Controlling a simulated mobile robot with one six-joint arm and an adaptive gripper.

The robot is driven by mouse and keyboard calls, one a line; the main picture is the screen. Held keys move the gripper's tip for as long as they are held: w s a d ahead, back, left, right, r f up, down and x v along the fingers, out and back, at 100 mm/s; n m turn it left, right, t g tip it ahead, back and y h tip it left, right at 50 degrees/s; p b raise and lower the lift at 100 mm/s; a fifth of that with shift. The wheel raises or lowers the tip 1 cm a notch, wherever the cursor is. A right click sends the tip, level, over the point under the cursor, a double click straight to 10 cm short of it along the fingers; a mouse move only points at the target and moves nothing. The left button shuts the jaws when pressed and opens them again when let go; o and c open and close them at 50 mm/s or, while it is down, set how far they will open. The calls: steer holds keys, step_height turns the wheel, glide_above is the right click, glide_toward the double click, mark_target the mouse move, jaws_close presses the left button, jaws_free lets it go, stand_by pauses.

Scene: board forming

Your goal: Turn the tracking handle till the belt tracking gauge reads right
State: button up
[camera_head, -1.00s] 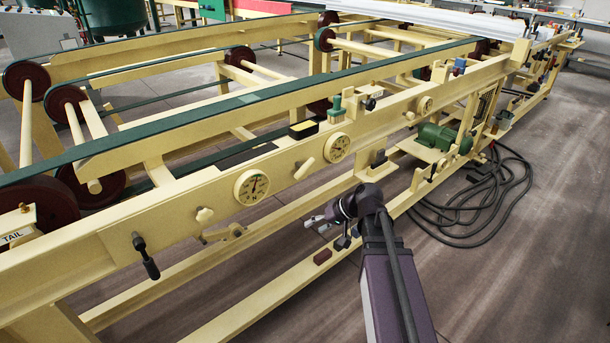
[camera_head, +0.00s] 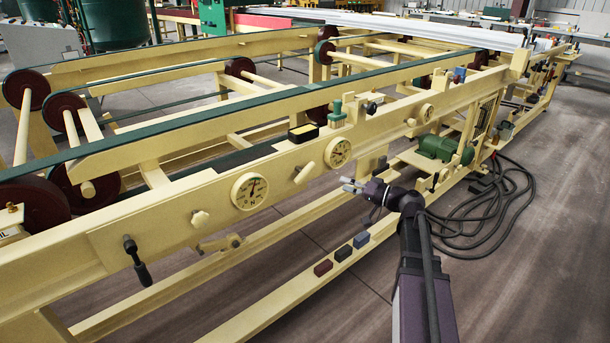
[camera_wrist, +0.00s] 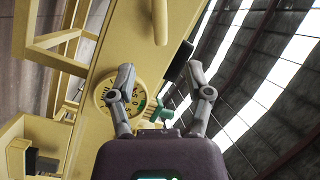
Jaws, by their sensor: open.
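A round gauge (camera_head: 250,191) with a dark needle is on the cream side rail, and a second gauge (camera_head: 338,152) is farther along. A cream lever (camera_head: 304,173) sits between them. A black crank handle (camera_head: 136,260) hangs at the near end, and a cream knob (camera_head: 200,219) is left of the first gauge. I cannot tell which is the tracking handle. My gripper (camera_head: 352,186) is open and empty, in front of the rail below the second gauge. In the wrist view, its fingers (camera_wrist: 160,72) are spread, with a gauge (camera_wrist: 113,98) behind the left finger and a cream lever (camera_wrist: 160,22) above.
A green-handled fitting (camera_head: 336,112) and a black-and-yellow box (camera_head: 303,132) stand on the rail. Several small coloured blocks (camera_head: 342,252) lie on the lower beam. A green motor (camera_head: 440,147) and coiled dark hose (camera_head: 492,205) are at right. The floor in front is open.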

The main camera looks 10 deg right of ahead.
mark_target(305, 173)
steer(key=shift+a, duration=0.1)
steer(key=x, duration=1.3)
steer(key=shift+w+a, duration=0.2)
steer(key=shift+w, duration=0.1)
steer(key=shift+c, duration=0.3)
jaws_close()
